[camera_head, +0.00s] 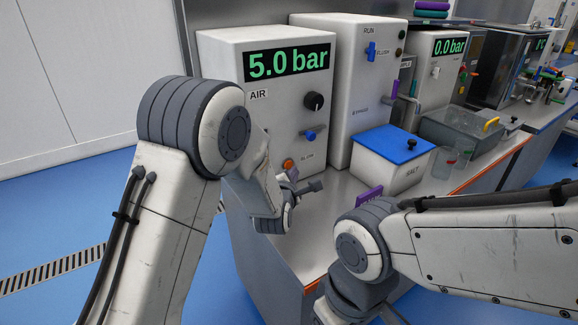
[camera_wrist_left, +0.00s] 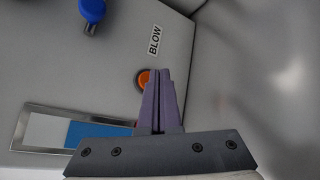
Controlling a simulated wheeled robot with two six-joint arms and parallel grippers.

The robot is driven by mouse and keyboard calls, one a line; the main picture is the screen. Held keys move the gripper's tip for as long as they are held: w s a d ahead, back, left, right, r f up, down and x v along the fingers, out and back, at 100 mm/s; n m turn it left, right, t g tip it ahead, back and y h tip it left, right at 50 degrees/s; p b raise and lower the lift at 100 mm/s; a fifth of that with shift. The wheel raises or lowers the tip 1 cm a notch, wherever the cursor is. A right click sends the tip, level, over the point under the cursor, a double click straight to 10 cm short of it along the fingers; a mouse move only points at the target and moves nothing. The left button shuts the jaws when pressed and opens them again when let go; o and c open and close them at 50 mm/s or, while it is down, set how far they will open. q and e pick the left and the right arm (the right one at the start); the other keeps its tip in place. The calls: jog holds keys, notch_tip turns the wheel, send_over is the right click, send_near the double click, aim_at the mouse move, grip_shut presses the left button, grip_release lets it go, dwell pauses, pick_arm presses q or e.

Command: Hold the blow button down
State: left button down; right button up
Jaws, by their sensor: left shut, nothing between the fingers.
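The round orange blow button (camera_head: 288,164) sits low on the front of the white AIR box (camera_head: 222,75). In the left wrist view the button (camera_wrist_left: 143,78) has a dark ring, and the BLOW label (camera_wrist_left: 154,41) is beside it. My left gripper (camera_head: 292,174) is shut and empty, its purple fingers close to the button. In the wrist view the fingertips (camera_wrist_left: 160,73) overlap the button's right edge. I cannot tell whether they touch it or whether it is pressed. My right arm crosses the lower right; its gripper is not in view.
The AIR display (camera_head: 288,63) reads 5.0 bar. A black dial (camera_head: 314,101) and blue knob (camera_head: 310,135) are above the button. A blue-lidded SALT box (camera_head: 390,165) and grey tub (camera_head: 455,130) stand right on the bench. A purple piece (camera_head: 369,196) shows behind my right arm.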

pick_arm(q)
jog(key=shift+w+a, duration=0.1)
dwell(0.6)
jog(key=shift+w+a+b, duration=0.1)
jog(key=shift+w+b, duration=0.05)
jog(key=shift+b, duration=0.2)
jog(key=shift+w, duration=0.1)
jog(key=shift+w+a, duration=0.35)
dwell(0.5)
jog(key=shift+s+d+b, duration=0.1)
jog(key=shift+b, duration=0.2)
dwell(1.1)
jog(key=shift+s+d, duration=0.25)
jog(key=shift+s, duration=0.15)
jog(key=shift+s+d, duration=0.15)
jog(key=shift+s, duration=0.05)
